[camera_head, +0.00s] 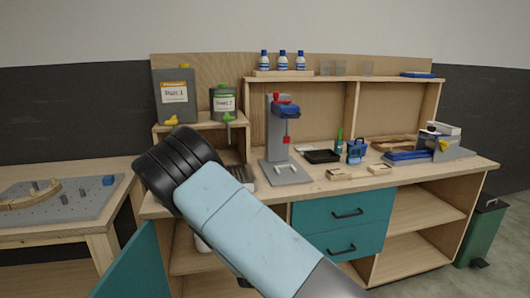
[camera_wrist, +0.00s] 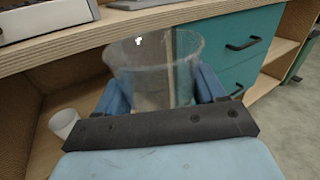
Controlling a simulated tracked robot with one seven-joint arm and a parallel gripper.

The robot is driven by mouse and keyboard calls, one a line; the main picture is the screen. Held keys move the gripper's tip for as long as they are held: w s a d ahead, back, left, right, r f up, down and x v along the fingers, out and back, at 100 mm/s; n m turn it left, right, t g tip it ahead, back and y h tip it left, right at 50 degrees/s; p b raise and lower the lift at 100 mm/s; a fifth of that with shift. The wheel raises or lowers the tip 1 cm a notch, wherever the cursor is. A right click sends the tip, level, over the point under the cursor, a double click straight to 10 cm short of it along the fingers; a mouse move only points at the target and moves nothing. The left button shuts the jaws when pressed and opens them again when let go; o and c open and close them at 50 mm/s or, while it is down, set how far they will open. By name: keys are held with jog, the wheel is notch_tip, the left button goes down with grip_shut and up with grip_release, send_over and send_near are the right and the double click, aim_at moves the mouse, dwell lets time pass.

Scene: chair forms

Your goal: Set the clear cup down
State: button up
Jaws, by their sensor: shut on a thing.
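The clear cup (camera_wrist: 152,58) is upright between the two blue fingers of my gripper (camera_wrist: 160,90) in the wrist view. The fingers are shut on its sides. It is see-through, and the bench front and teal drawers show behind it. The cup appears in front of the bench's front edge (camera_wrist: 75,43), with no surface seen touching its base. Its base is partly hidden by my gripper's dark bar. In the head view my arm hides the gripper and the cup.
A white cup (camera_wrist: 64,122) is on the shelf below the worktop. The worktop holds a grey stand (camera_head: 284,172), a black tray (camera_head: 322,156) and small wooden blocks (camera_head: 339,174). Teal drawers (camera_head: 345,212) are below. An open teal door (camera_head: 140,265) juts out at left.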

jog(key=w+d+r, duration=0.3)
jog(key=d+r, duration=0.2)
jog(key=d, duration=0.5)
jog(key=w+d+r, duration=0.3)
jog(key=d+r, duration=0.1)
jog(key=d, duration=0.7)
jog(key=shift+w+r, duration=0.25)
jog(key=shift+r, duration=0.15)
jog(key=shift+a, duration=0.15)
